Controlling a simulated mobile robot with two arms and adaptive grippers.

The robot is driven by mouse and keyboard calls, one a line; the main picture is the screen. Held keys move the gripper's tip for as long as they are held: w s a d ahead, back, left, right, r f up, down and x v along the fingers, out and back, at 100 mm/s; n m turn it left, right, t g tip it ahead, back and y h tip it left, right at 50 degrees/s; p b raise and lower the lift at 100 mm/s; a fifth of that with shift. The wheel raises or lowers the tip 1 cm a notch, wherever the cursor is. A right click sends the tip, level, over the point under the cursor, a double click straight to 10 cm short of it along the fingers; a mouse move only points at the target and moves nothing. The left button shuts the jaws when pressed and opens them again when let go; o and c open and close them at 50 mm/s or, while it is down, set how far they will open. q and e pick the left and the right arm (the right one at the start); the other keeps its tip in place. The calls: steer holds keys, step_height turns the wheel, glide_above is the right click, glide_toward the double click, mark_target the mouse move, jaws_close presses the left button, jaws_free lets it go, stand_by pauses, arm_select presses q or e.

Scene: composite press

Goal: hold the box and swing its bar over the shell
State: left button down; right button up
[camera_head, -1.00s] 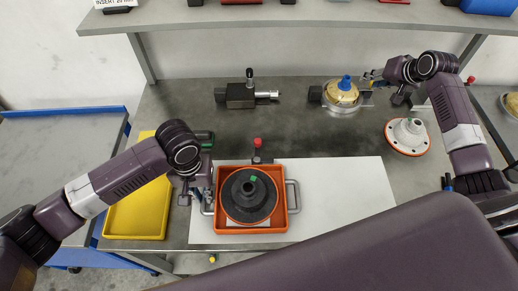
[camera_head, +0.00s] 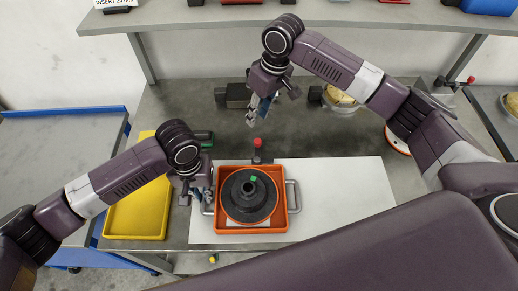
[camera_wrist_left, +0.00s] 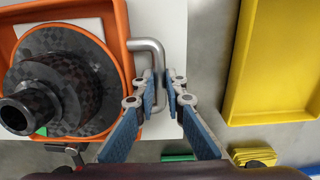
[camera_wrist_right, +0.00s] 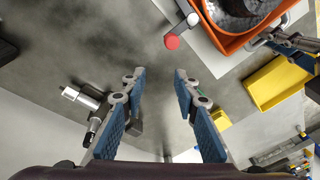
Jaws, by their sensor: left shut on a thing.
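The orange box (camera_head: 224,229) sits on the white board, with a metal handle on each side. The dark checkered, hat-shaped shell (camera_head: 268,202) lies in it, with a green mark on its top. My left gripper (camera_wrist_left: 165,78) is shut on the box's left handle (camera_wrist_left: 150,44). The bar with the red knob (camera_head: 257,143) stands behind the box's back edge, not over the shell. In the right wrist view the knob (camera_wrist_right: 172,42) is ahead of my right gripper (camera_wrist_right: 160,76), which is open and empty. In the head view my right gripper (camera_head: 259,112) is behind the knob, apart from it.
A yellow tray (camera_head: 135,215) lies left of the box. A dark fixture (camera_head: 232,95) and a bowl with a yellowish part (camera_head: 339,97) stand at the back, partly behind my right arm. The white board (camera_head: 345,190) is clear right of the box.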

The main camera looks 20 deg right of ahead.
mark_target(258, 141)
steer(key=s+n+h, duration=0.1)
steer(key=s+a+n+g+h, duration=0.1)
steer(key=s, duration=0.1)
steer(key=shift+s+a+r, duration=0.1)
steer(key=shift+s+a, duration=0.05)
steer(key=shift+s, duration=0.1)
steer(key=shift+f, duration=3.45)
